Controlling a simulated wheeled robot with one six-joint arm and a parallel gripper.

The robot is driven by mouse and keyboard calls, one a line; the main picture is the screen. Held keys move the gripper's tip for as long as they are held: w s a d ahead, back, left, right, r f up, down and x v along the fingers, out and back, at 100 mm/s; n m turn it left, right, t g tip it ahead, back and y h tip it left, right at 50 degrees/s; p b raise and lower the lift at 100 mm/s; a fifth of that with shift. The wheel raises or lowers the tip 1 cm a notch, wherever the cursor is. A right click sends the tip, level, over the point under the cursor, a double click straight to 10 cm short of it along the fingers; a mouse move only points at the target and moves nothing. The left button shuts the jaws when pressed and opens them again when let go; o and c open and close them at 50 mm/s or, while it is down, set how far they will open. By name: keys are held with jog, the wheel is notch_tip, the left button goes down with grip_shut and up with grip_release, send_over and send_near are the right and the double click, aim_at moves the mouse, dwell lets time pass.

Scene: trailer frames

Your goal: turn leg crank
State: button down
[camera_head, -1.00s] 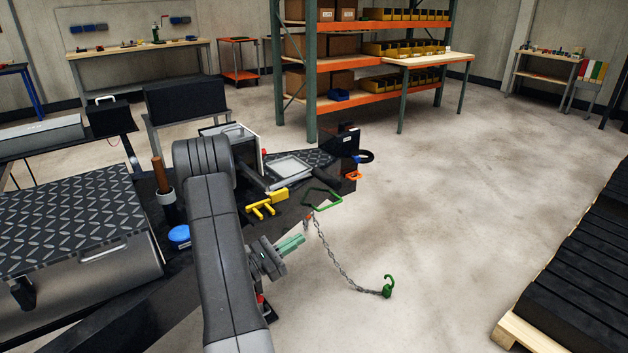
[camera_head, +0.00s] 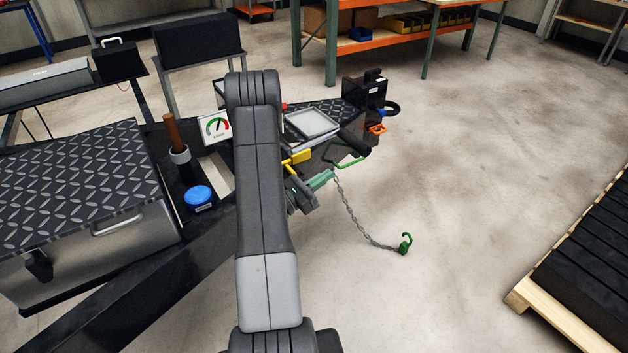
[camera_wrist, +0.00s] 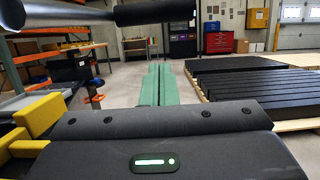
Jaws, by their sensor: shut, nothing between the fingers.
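A grey rod with a black cylindrical grip (camera_wrist: 155,12) crosses the top of the wrist view, above my gripper. It looks like a crank handle, but I cannot be sure it is the leg crank. My gripper (camera_head: 322,180) has green fingers, and they are shut together and empty. The fingers also show in the wrist view (camera_wrist: 157,85), pointing ahead below the black grip and apart from it.
The yellow part is close left of my gripper in the wrist view (camera_wrist: 40,115). A green loop handle (camera_head: 345,160) and a chain with a green hook (camera_head: 404,244) are near the fingers. A pallet (camera_head: 560,310) stands right; open floor lies between.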

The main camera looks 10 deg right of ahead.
jog(key=w+d+r+p, duration=0.2)
jog(key=d+r, duration=0.2)
jog(key=d, duration=0.2)
jog(key=shift+r, duration=0.4)
jog(key=shift+w, duration=0.1)
jog(key=shift+r, duration=0.65)
jog(key=shift+b, duration=0.3)
